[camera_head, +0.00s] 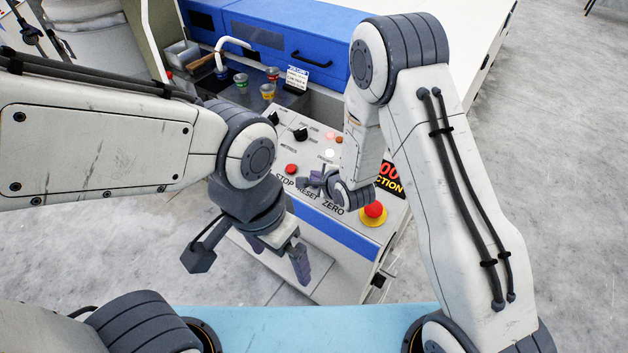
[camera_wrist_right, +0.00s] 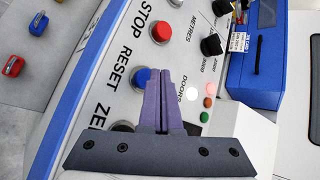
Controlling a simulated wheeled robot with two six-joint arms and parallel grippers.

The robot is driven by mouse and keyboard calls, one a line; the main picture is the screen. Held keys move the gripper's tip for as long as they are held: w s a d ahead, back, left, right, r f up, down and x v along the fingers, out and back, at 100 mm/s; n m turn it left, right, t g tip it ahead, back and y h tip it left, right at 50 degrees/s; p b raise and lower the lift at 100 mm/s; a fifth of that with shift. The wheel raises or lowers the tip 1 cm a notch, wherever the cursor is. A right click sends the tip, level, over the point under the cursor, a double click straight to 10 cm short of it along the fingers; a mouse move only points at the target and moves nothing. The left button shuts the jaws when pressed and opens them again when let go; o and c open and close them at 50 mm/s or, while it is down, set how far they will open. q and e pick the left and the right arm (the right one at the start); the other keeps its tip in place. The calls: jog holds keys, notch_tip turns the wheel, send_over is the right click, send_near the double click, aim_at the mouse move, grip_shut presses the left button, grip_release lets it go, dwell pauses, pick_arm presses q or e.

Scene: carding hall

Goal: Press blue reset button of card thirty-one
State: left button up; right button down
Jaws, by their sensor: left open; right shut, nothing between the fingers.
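The blue reset button (camera_wrist_right: 141,76) sits beside the RESET label on the light panel (camera_wrist_right: 95,62) in the right wrist view. My right gripper (camera_wrist_right: 158,71) is shut and empty, its fingertips right beside the blue button and partly overlapping it in the picture. I cannot tell whether they touch it. In the head view my right gripper (camera_head: 310,180) is over the panel (camera_head: 262,136) and hides the blue button. The red stop button (camera_head: 291,169) shows to its left. My left gripper (camera_head: 278,254) is open and empty, in front of the panel's lower edge.
A dark button (camera_wrist_right: 122,127) by the ZERO label is partly behind my right gripper. A red mushroom button (camera_head: 374,209) on yellow sits at the panel's right. Black knobs (camera_head: 300,134) and several cups (camera_head: 268,91) lie farther back. Open floor (camera_head: 560,190) is at right.

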aim_at(313, 194)
jog(key=shift+f, duration=0.35)
jog(key=shift+w+d+f+b, duration=0.15)
jog(key=shift+f+b, duration=0.35)
jog(key=shift+b, duration=0.2)
dwell(0.4)
jog(key=shift+r, duration=0.15)
jog(key=shift+s+r+p, duration=0.2)
jog(key=shift+r+p, duration=0.4)
jog(key=shift+r, duration=0.15)
jog(key=r+p, duration=0.2)
jog(key=r, duration=0.1)
jog(key=s+a+r+p, duration=0.1)
jog(key=r, duration=0.1)
dwell(0.3)
jog(key=shift+f, duration=0.1)
dwell(0.6)
